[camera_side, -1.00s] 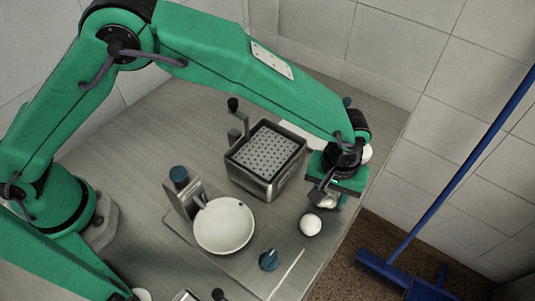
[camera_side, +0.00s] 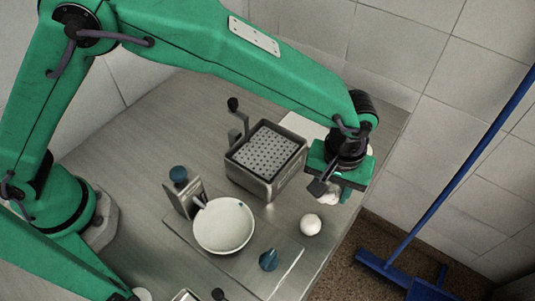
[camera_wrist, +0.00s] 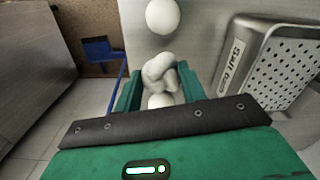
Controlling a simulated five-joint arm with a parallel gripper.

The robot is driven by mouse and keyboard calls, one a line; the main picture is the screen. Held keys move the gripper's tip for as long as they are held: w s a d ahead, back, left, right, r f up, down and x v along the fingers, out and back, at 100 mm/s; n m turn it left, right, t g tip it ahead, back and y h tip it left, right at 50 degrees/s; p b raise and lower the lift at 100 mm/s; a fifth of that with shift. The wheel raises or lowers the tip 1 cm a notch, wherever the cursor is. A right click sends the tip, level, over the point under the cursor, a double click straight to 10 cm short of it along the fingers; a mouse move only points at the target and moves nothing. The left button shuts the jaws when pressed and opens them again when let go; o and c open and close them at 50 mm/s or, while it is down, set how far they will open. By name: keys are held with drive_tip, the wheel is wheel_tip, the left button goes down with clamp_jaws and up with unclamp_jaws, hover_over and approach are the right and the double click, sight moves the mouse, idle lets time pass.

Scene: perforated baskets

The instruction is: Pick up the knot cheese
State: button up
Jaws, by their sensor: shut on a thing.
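The knot cheese (camera_wrist: 160,72) is a white, knotted lump. In the wrist view it sits between the two green fingers of my gripper (camera_wrist: 158,88), which is shut on it. In the side view the knot cheese (camera_side: 330,197) shows only partly under my gripper (camera_side: 336,190), near the table's right edge; the gripper body hides the rest. I cannot tell whether it is clear of the table. A smooth white ball (camera_side: 311,225) lies on the table just left of and nearer than it; it also shows in the wrist view (camera_wrist: 163,16).
A perforated metal basket (camera_side: 270,190) stands left of my gripper, and in the wrist view (camera_wrist: 238,62) at right. A white bowl (camera_side: 222,240) and a blue-grey knob (camera_side: 268,260) are farther left. Another rounded white piece (camera_wrist: 160,101) shows close behind the fingers. A blue broom (camera_side: 440,205) stands beyond the table.

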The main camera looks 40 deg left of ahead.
drive_tip(key=s+d+r, duration=0.2)
drive_tip(key=s+r, duration=0.4)
drive_tip(key=s, duration=0.3)
drive_tip(key=shift+s, duration=0.3)
drive_tip(key=r, duration=0.1)
hover_over(225, 229)
idle(0.8)
drive_tip(key=shift+f, duration=0.1)
drive_tip(key=shift+f, duration=4.3)
drive_tip(key=shift+f, duration=0.6)
